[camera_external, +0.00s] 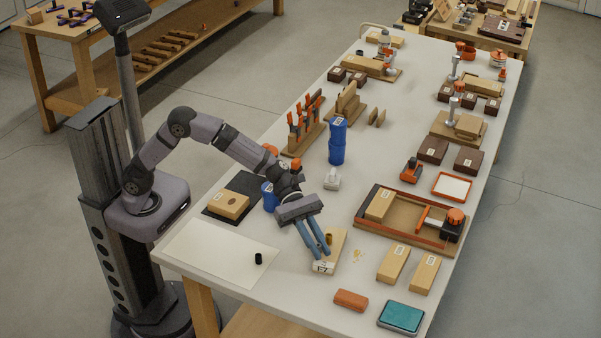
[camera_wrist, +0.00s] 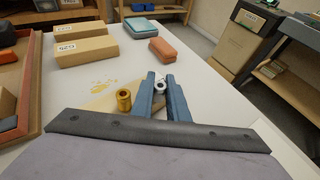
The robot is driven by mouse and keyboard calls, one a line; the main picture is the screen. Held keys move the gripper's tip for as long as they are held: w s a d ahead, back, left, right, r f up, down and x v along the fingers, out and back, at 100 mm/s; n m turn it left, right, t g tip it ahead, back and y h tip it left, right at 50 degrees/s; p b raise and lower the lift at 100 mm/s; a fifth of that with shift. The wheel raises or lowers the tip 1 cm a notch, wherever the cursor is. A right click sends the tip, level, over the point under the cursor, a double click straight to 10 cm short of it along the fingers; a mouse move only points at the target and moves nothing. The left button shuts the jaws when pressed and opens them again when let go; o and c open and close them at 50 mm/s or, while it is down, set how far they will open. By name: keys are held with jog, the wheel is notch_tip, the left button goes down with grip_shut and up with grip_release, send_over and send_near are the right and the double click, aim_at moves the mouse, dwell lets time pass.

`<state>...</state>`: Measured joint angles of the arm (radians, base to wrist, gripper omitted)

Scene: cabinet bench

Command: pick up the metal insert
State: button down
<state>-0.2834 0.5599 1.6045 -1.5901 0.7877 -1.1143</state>
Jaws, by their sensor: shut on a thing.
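The metal insert (camera_wrist: 160,86), a small silver ring-shaped piece, is between the blue fingertips of my gripper (camera_wrist: 160,77) in the wrist view. My gripper is shut on it. In the external view my gripper (camera_external: 325,253) points down over a light wooden block (camera_external: 334,246), and its fingers hide the insert. A brass insert (camera_wrist: 124,99) stands upright on the block, left of the fingers in the wrist view. I cannot tell whether the silver insert still touches the block.
Wood chips (camera_external: 357,254) lie beside the block. Two wooden blocks (camera_external: 393,264) (camera_external: 424,274), a reddish block (camera_external: 350,300) and a teal box (camera_external: 401,317) are to the right. A white sheet (camera_external: 215,252) with a black cylinder (camera_external: 258,258) lies left. A framed tray (camera_external: 376,231) is behind.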

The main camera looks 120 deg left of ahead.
notch_tip(320, 180, up, 10)
jog(key=shift+f+p, duration=0.1)
jog(key=shift+p, duration=1.05)
jog(key=shift+w+a, duration=0.25)
jog(key=shift+a, duration=0.05)
jog(key=w+a+n+y+p, duration=0.2)
jog(key=a+n+y, duration=1.25)
jog(key=a, duration=0.65)
jog(key=p, duration=0.7)
send_over(318, 245)
jog(key=w, duration=0.3)
jog(key=shift+m+y, duration=0.25)
jog(key=shift+m, duration=0.2)
jog(key=shift+f, duration=4.85)
jog(key=shift+f+b, duration=0.2)
jog(key=shift+b, duration=0.15)
